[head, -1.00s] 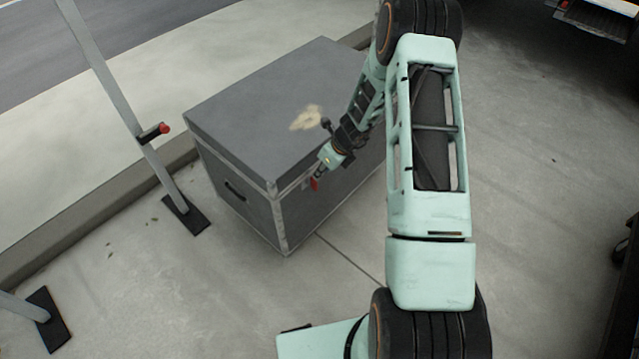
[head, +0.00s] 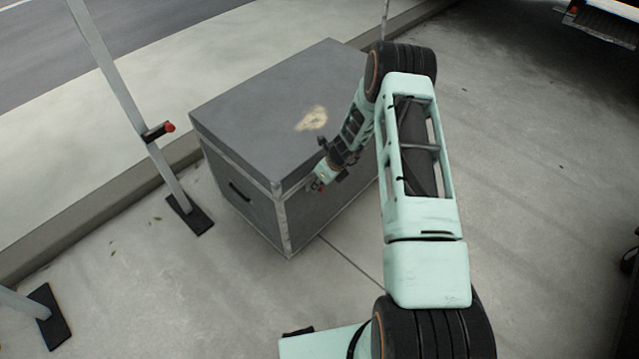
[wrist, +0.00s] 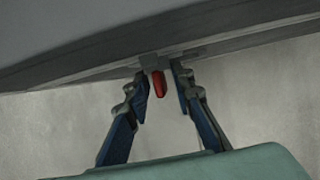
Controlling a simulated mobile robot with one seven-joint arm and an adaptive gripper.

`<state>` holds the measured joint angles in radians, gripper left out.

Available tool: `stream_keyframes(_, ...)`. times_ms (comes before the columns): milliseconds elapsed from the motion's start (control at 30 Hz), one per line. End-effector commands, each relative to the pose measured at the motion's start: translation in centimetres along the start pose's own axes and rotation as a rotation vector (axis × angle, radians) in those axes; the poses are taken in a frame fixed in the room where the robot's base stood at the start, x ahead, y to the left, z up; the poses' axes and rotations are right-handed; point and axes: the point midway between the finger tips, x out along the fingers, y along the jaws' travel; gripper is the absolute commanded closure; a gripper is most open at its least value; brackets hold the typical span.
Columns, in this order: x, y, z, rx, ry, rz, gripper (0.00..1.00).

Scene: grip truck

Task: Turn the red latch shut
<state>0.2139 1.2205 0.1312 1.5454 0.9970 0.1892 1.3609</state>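The red latch (wrist: 158,83) hangs from a metal plate under the lid edge of the grey case (head: 245,105) in the wrist view. It points roughly straight down, leaning slightly. My gripper (wrist: 162,77) is open, with one dark blue finger on each side of the latch. A gap shows between the latch and the right finger; the left finger is closer, and I cannot tell if it touches. In the head view my gripper (head: 316,184) is at the case's front face near its front corner, and only a speck of red shows there.
The case stands closed on concrete, with a pale worn patch (head: 311,119) on its lid. A grey post (head: 118,88) with a red-tipped knob stands left of it on a black foot. A kerb (head: 90,217) runs behind. Floor in front of the case is clear.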

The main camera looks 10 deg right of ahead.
Motion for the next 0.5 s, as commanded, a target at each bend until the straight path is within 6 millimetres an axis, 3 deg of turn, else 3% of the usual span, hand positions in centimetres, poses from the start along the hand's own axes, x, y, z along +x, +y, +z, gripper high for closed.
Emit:
stream_keyframes(167, -0.02, 0.0, 0.0, 0.0, 0.0, 0.0, 1.0)
stream_keyframes(500, 0.06, 0.0, -0.06, -0.002, 0.0, -0.006, 1.0)
